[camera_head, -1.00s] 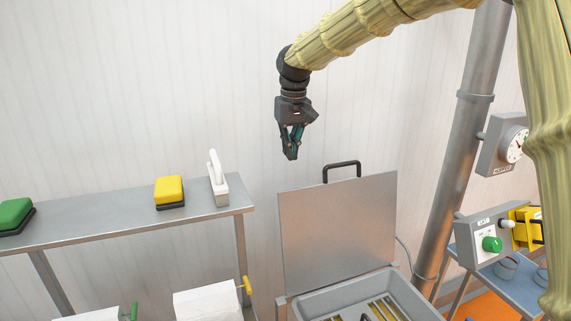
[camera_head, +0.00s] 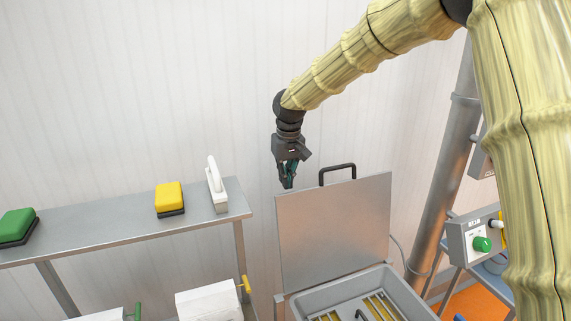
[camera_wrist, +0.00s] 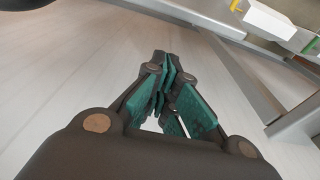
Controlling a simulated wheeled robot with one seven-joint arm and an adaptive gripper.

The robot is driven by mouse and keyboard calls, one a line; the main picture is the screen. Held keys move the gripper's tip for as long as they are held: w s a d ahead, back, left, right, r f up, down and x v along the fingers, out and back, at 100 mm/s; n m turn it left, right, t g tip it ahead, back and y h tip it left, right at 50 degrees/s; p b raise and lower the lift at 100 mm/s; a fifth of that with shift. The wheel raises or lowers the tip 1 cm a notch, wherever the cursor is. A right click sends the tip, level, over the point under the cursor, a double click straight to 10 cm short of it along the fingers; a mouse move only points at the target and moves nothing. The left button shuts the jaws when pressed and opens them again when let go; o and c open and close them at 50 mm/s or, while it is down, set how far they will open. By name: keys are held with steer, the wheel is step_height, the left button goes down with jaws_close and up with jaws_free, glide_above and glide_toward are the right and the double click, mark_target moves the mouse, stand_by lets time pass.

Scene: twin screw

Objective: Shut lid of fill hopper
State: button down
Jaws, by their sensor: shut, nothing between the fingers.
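The grey metal lid (camera_head: 335,232) of the fill hopper stands raised, nearly upright, at the back of the hopper in the head view. A black handle (camera_head: 338,169) is fixed on its top edge. The hopper's grey rim (camera_head: 404,287) is open below, with yellowish bars inside. My gripper (camera_head: 288,185) points down near the lid's upper left corner, left of the handle. It looks close to the top edge, but I cannot tell whether it is behind the lid or touching it. In the wrist view my gripper (camera_wrist: 165,85) is shut and empty; the lid is not clearly seen there.
A steel shelf (camera_head: 110,235) at left carries a green brush (camera_head: 17,226), a yellow brush (camera_head: 169,197) and a white brush (camera_head: 214,187). A steel column (camera_head: 441,180) and a control box with a green knob (camera_head: 482,244) stand at right. The wall is behind.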

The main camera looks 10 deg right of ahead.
steer(key=s, duration=0.1)
steer(key=s+p, duration=0.1)
steer(key=s, duration=0.1)
steer(key=shift+d+r+p, duration=0.15)
steer(key=shift+r+p, duration=0.15)
steer(key=shift+f+b, duration=0.1)
steer(key=shift+b, duration=0.2)
